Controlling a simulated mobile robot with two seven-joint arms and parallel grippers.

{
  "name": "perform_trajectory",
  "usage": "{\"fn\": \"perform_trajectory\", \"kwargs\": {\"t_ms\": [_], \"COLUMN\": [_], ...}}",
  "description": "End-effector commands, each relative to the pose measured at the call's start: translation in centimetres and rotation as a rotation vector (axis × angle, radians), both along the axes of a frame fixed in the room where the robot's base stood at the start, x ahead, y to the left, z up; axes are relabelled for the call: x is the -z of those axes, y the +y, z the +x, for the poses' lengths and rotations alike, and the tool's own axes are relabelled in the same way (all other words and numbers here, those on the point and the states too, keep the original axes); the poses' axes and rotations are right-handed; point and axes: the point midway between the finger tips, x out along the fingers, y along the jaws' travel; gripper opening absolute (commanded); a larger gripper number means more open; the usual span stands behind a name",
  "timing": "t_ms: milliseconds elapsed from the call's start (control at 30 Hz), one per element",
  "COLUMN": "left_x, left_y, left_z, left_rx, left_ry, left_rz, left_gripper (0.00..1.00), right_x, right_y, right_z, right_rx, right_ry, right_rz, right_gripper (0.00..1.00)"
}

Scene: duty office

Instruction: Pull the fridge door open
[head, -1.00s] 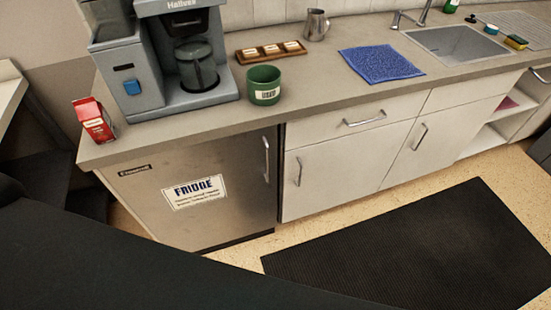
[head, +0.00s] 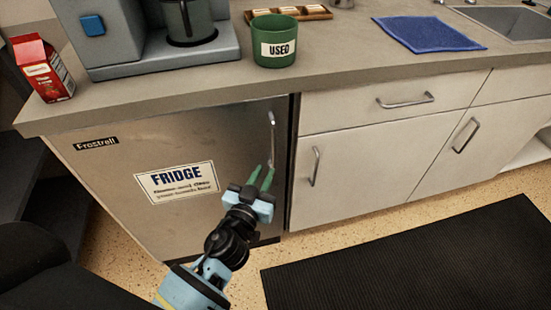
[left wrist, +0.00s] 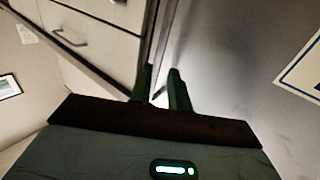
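The fridge door (head: 225,140) is a brushed metal panel under the counter, and it looks shut. Its upright silver bar handle (head: 271,130) is near the door's right edge. My left gripper (head: 263,168) is in front of the door at the handle's lower end. Its two green fingers point up toward the handle with a gap between them. In the left wrist view the fingers (left wrist: 162,80) show apart, with the door (left wrist: 230,60) to their right. I cannot tell whether they touch the handle. My right gripper is not in view.
White cabinets with bar handles (head: 365,165) adjoin the fridge on the right. The counter (head: 340,75) above holds a green mug (head: 274,50), a coffee machine (head: 140,60), a red carton (head: 42,68) and a blue cloth (head: 427,34). A black mat (head: 410,260) lies on the floor.

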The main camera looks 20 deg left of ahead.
Motion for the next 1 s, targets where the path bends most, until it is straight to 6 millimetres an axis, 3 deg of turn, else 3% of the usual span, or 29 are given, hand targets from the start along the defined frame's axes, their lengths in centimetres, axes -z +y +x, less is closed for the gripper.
{"fn": "perform_trajectory", "kwargs": {"t_ms": [267, 700, 1000], "left_x": [-0.4, -0.3, -0.3], "left_y": [-0.1, 0.0, 0.0], "left_z": [0.7, 6.3, 8.1], "left_rx": [0.001, 0.001, 0.0], "left_ry": [-0.011, -0.009, -0.008], "left_rz": [-0.002, 0.001, -0.001], "left_gripper": [0.18, 0.18, 0.18], "right_x": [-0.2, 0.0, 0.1], "right_y": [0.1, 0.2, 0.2], "right_z": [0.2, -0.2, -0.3], "right_rx": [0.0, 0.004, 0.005], "right_ry": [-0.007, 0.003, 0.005], "right_rz": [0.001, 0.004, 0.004], "right_gripper": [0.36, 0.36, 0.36]}}
